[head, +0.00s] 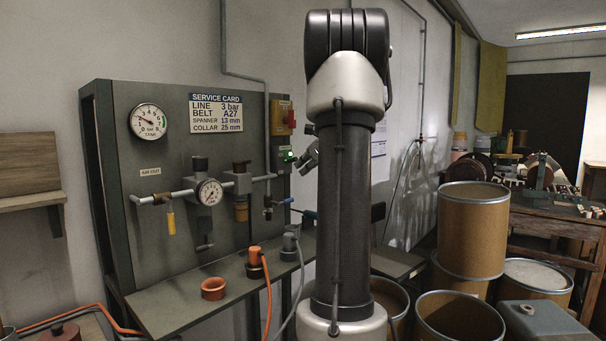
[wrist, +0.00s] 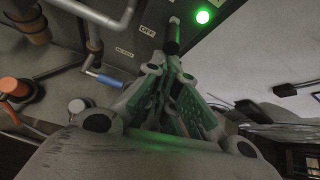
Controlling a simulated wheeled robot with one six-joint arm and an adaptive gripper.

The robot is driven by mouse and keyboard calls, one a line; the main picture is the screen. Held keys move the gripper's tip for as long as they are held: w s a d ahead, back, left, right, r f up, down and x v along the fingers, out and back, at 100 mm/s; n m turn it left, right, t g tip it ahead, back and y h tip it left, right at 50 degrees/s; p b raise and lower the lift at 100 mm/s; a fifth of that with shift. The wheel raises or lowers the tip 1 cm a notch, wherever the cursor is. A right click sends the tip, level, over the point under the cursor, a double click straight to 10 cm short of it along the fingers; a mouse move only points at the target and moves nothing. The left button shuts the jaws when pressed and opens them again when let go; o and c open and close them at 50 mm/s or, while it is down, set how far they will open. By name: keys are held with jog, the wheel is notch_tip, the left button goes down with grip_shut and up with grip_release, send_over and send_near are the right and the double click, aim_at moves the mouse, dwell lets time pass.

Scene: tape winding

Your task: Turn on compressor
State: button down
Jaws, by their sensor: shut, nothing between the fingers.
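The grey-green compressor panel (head: 120,200) stands left of centre in the head view. A yellow box with a red switch (head: 283,117) is at its upper right edge, and a lit green lamp (head: 289,156) is below it. In the wrist view the lamp (wrist: 203,17) glows at the top, near an "OFF" label (wrist: 148,30). A dark, rod-like part (wrist: 172,36) stands beside that label. My gripper (wrist: 170,62) is shut and empty, its tips close to this dark part; I cannot tell whether they touch. In the head view my arm hides much of the gripper.
A pipe with a blue-handled valve (wrist: 103,77) is left of the gripper. A gauge (head: 209,192) and a yellow handle (head: 171,222) sit on the panel's pipework. Orange (head: 254,258) and grey hose fittings stand on the shelf below. Drums (head: 473,230) stand at the right.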

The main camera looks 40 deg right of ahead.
jog(key=shift+w+r+g, duration=0.1)
jog(key=shift+r+g, duration=0.7)
jog(key=shift+r, duration=0.35)
jog(key=shift+f, duration=0.1)
